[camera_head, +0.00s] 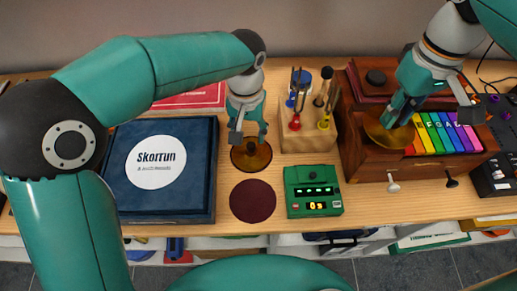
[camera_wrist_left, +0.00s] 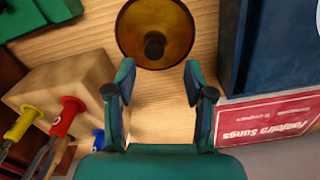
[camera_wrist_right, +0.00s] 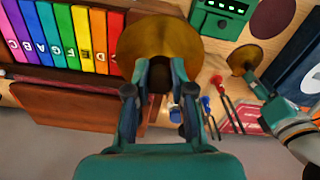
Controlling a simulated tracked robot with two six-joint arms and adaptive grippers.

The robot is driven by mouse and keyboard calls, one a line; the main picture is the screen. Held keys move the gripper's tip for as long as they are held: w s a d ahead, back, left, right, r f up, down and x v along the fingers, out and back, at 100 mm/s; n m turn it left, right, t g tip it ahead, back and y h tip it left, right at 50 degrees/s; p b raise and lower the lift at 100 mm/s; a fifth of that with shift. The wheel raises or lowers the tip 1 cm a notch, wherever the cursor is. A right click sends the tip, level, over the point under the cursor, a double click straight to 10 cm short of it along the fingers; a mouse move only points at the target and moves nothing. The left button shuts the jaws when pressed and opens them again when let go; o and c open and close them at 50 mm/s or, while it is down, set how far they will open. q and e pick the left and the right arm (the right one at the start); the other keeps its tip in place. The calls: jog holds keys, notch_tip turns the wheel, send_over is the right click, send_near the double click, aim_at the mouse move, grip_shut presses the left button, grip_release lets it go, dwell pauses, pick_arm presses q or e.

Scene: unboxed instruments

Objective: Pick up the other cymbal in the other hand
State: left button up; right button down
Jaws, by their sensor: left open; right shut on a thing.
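One brass cymbal (camera_head: 252,157) with a dark knob lies flat on the table between the blue box and the wooden block. It also shows in the left wrist view (camera_wrist_left: 155,22), its knob (camera_wrist_left: 154,45) toward me. My left gripper (camera_head: 249,128) is open above this cymbal; in the left wrist view its fingers (camera_wrist_left: 160,80) are apart and short of the knob. My right gripper (camera_head: 400,112) is shut on the other brass cymbal (camera_head: 384,133) by its knob, held up in front of the xylophone. This held cymbal (camera_wrist_right: 158,42) fills the top middle of the right wrist view.
A blue Skorrun box (camera_head: 200,165) stands left of the lying cymbal. A wooden block (camera_head: 308,139) with tuning forks is right of it. A green device (camera_head: 313,191) and a dark red round mat (camera_head: 253,201) lie in front. A colourful xylophone (camera_head: 447,133) sits on a wooden box.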

aim_at(251, 144)
pick_arm(q)
jog(key=f, duration=0.2)
jog(key=f+p, duration=0.1)
jog(key=f, duration=0.1)
jog(key=shift+s+d, duration=0.3)
jog(key=shift+s, duration=0.1)
jog(key=shift+f, duration=0.45)
grip_shut()
